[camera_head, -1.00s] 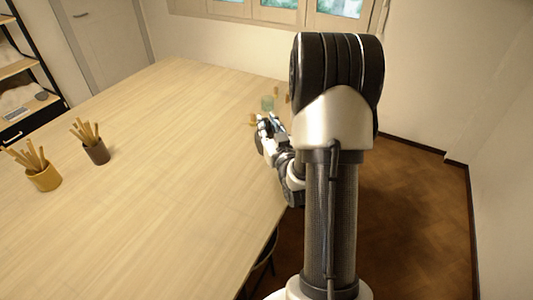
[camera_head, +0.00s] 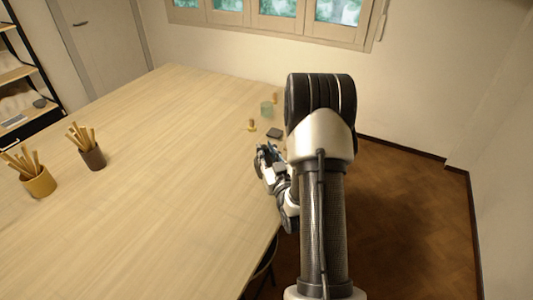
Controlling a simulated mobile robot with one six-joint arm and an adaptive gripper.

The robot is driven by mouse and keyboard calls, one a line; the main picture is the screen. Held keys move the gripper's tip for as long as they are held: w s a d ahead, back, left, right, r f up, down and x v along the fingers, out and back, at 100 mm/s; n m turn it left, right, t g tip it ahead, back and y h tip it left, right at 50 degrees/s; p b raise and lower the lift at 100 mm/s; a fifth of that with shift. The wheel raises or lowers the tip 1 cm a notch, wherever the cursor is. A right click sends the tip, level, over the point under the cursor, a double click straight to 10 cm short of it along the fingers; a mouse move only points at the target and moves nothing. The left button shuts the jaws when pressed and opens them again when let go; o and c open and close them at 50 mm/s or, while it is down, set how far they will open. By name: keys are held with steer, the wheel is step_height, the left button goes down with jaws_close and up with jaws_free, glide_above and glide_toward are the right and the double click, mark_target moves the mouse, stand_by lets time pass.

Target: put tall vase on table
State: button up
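The long pale wooden table (camera_head: 170,215) fills the left and middle of the view. My gripper (camera_head: 266,154) is over or beside the table's right edge, small and partly hidden by my own arm. I cannot tell whether its fingers are open or shut, or whether it holds anything. I cannot make out a tall vase in this view; my arm hides part of the area behind it.
A greenish glass (camera_head: 266,108), a small wooden-handled tool (camera_head: 251,125) and a dark block (camera_head: 274,133) stand beyond my gripper. A yellow pot (camera_head: 40,184) and a dark brown pot (camera_head: 93,158) hold wooden tools at left. The table's middle is clear.

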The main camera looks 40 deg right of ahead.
steer(key=o, duration=0.5)
steer(key=p+v, duration=0.6)
steer(key=v, duration=0.6)
steer(key=w+a+r+n+g+y, duration=0.3)
steer(key=w+a+r+n+y, duration=0.1)
steer(key=w, duration=0.5)
steer(key=s+a+r+g, duration=0.1)
steer(key=a+r+g, duration=0.2)
steer(key=a+r, duration=0.25)
steer(key=s+a+r+g+y, duration=0.1)
steer(key=s+a+r+g, duration=0.1)
steer(key=s+a, duration=0.3)
steer(key=s+a+r+g+y, duration=0.1)
steer(key=s+a+r, duration=0.3)
steer(key=s, duration=0.6)
steer(key=s+a+r+g, duration=0.3)
steer(key=s+a+r, duration=0.1)
steer(key=s+a, duration=0.3)
steer(key=shift+s+a+y, duration=0.1)
steer(key=shift+s+y, duration=0.3)
